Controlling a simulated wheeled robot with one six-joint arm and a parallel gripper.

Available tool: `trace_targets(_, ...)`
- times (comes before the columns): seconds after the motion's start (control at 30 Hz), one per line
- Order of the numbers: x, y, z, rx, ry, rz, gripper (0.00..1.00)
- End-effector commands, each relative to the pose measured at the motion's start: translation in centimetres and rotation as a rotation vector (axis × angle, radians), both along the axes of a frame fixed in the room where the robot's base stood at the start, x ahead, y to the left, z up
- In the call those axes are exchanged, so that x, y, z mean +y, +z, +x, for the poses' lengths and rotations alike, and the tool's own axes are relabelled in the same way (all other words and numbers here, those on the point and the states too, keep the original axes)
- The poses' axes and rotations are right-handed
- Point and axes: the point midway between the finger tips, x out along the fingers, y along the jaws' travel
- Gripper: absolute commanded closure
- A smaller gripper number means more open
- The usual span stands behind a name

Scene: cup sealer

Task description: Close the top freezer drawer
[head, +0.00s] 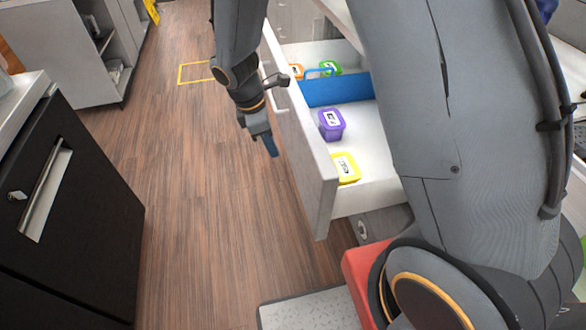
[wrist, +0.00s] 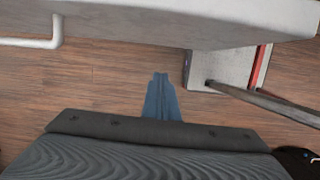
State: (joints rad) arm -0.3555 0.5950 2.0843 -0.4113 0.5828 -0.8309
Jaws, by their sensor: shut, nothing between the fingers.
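The top freezer drawer (head: 312,160) stands pulled out in the head view, its pale front panel facing left toward the aisle. Inside are a purple tub (head: 331,124), a yellow tub (head: 346,168), a green tub (head: 330,68) and a blue divider (head: 338,90). My gripper (head: 271,146) is shut and empty, pointing down on the outer side of the drawer front, apart from it. In the wrist view my shut blue fingers (wrist: 160,98) show over the floor, with the drawer front (wrist: 200,15) and its white handle (wrist: 50,42) along the top.
A black cabinet (head: 65,220) with a bar handle stands at the left. The wooden floor (head: 185,150) between it and the drawer is clear. A grey platform (head: 305,312) lies at the bottom. A yellow floor outline (head: 195,73) and grey shelving (head: 85,70) are farther back.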

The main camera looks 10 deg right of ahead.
Motion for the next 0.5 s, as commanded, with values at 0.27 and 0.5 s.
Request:
trace_targets(0.27, -0.5, -2.7, 0.0, 0.013, 0.029, -0.012, 1.0)
trace_targets(0.5, -1.5, -6.8, 0.0, 0.013, 0.027, -0.011, 1.0)
